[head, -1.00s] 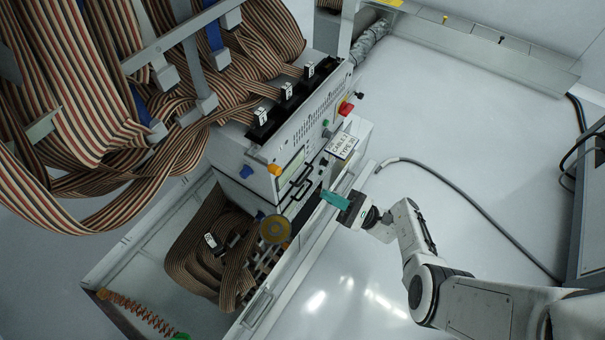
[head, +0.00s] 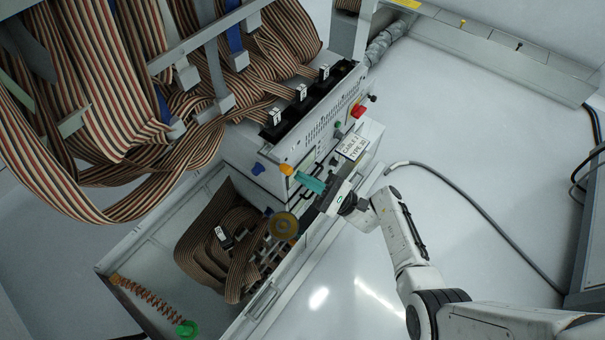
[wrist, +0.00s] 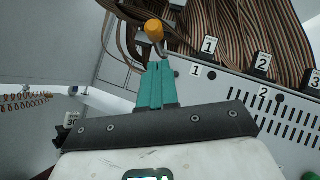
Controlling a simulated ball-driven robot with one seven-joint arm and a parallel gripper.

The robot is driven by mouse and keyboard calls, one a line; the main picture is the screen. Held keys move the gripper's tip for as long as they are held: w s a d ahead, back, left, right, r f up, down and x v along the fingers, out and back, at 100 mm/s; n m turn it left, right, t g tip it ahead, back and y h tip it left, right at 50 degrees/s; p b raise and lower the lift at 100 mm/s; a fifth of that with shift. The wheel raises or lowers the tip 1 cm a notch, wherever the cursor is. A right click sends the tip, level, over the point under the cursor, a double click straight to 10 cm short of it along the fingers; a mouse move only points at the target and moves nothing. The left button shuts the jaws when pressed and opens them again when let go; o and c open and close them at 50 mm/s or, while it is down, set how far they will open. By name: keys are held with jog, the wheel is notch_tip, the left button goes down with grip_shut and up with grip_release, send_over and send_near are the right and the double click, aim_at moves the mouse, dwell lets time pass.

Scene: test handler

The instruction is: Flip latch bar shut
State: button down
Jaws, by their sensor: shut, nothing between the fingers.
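An orange knob (head: 287,170) sits at the left end of the handler's front panel (head: 315,150). In the wrist view the orange knob (wrist: 154,29) is on a short metal rod just beyond my fingertips. It looks like the latch bar's handle, but I cannot make out the rest of the bar or its angle. My gripper (head: 304,179) has teal fingers pressed together with nothing between them. In the wrist view the gripper (wrist: 158,66) points at the knob. The tips look close to it; I cannot tell whether they touch.
Black sockets tagged 1, 2 and 3 (head: 301,94) line the handler's top, with striped ribbon cables (head: 200,90) behind. A yellow disc (head: 284,226) is below. The floor at right is mostly clear.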

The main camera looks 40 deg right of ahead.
jog(key=shift+s+a+r, duration=0.1)
jog(key=shift+a+r, duration=0.25)
jog(key=shift+r, duration=0.3)
jog(key=shift+s+a+r, duration=0.1)
jog(key=shift+a+r, duration=0.2)
jog(key=shift+r, duration=0.35)
jog(key=shift+r+p, duration=0.1)
jog(key=shift+p, duration=0.25)
jog(key=shift+r+h+p, duration=0.3)
jog(key=shift+h+p, duration=0.1)
jog(key=shift+p, duration=0.5)
